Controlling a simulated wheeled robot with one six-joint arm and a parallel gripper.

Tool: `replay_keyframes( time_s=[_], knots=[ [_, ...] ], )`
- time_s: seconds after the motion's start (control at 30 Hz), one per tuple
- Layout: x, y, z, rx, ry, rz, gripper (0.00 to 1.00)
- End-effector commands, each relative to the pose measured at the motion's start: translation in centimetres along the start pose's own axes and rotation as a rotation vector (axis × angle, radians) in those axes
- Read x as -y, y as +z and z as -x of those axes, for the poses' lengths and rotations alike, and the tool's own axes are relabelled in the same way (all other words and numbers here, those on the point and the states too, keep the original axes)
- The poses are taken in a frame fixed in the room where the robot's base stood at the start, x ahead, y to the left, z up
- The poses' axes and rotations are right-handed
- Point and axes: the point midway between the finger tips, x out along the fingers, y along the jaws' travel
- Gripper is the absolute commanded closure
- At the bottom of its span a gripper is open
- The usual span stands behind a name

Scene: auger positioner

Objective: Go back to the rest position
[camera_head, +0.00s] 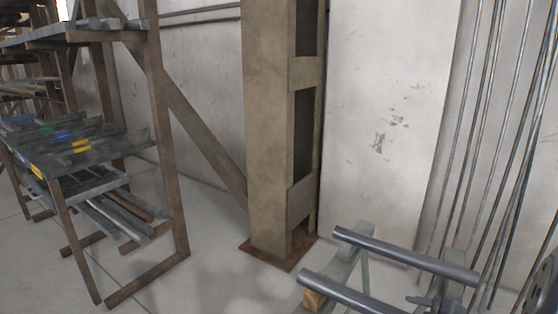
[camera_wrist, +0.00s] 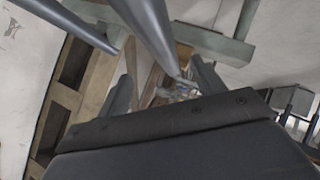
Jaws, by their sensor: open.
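My gripper (camera_wrist: 165,78) shows in the wrist view, with its dark body across the bottom. Its two grey fingers stand apart, and I see nothing clamped between them. Past the fingertips lie two grey pipes, a near one (camera_wrist: 148,28) and another to its left (camera_wrist: 68,22). In the head view the two pipes (camera_head: 405,255) (camera_head: 345,293) rest on a support stand (camera_head: 352,246) at the lower right. A small dark part beside the pipe ends there may be my gripper, but I cannot tell.
A brown rack (camera_head: 172,170) with loaded shelves stands at the left. A thick beige column (camera_head: 268,130) on a rusty base plate (camera_head: 270,252) stands in the middle. Thin rods (camera_head: 482,130) lean on the wall at the right. Bare floor lies between rack and column.

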Motion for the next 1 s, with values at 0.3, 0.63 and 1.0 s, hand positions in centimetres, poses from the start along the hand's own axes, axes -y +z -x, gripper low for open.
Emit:
replay_keyframes(
  time_s=[0.3, 0.63, 1.0],
  knots=[
    [0.2, 0.1, 0.6, -0.004, -0.005, 0.001, 0.35],
    [0.3, 0.1, -5.1, -0.003, -0.005, 0.001, 0.35],
    [-1.9, -2.0, -7.5, 0.001, 0.004, 0.004, 0.35]
  ],
)
